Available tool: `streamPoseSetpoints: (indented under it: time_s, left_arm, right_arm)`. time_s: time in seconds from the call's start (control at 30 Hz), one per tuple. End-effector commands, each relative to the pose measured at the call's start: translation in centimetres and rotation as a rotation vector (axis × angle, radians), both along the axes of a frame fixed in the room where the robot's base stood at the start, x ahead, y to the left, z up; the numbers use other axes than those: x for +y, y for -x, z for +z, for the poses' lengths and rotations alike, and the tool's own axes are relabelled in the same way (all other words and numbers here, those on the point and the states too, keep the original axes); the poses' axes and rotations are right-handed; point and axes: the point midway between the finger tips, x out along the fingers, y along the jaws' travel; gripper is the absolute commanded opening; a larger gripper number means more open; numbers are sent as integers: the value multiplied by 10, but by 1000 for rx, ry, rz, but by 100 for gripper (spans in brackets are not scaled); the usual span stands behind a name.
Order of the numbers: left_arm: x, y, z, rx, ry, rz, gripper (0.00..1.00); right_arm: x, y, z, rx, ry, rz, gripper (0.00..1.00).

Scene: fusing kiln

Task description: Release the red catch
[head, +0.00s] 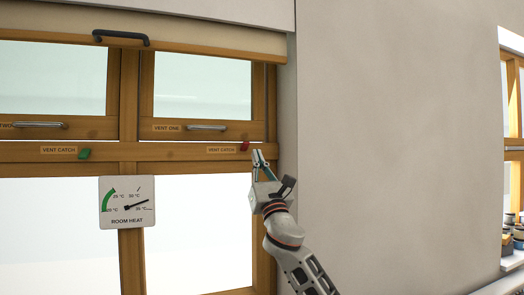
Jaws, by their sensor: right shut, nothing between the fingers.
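The red catch (244,146) sits on the wooden window rail, at the right end of a "VENT CATCH" label. My right gripper (260,156) is just below and to the right of the red catch. Its fingers point up and it is shut and empty. From this view I cannot tell whether a fingertip touches the catch. The vent above, labelled "VENT ONE" (167,128), has a metal bar handle (206,128). My left gripper is not in view.
A green catch (84,154) sits on the same rail to the left. A room heat gauge (127,203) hangs on the centre post. A dark handle (121,38) is on the blind's bottom bar. Plain wall (400,150) lies to the right, with a shelf (512,257) beyond.

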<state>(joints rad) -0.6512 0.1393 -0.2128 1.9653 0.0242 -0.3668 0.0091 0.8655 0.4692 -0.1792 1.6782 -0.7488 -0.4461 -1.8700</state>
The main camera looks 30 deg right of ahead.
Motion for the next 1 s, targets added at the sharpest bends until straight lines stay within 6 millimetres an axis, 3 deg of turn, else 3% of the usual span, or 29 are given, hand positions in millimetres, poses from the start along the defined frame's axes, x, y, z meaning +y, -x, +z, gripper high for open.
streamPoseSetpoints:
  time_s: [0.3,1.0]
  left_arm:
    - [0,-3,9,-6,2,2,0]
    - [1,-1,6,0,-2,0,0]
  right_arm:
    - [9,35,10,-1,2,0,0]
    - [11,36,5,6,-7,10,0]
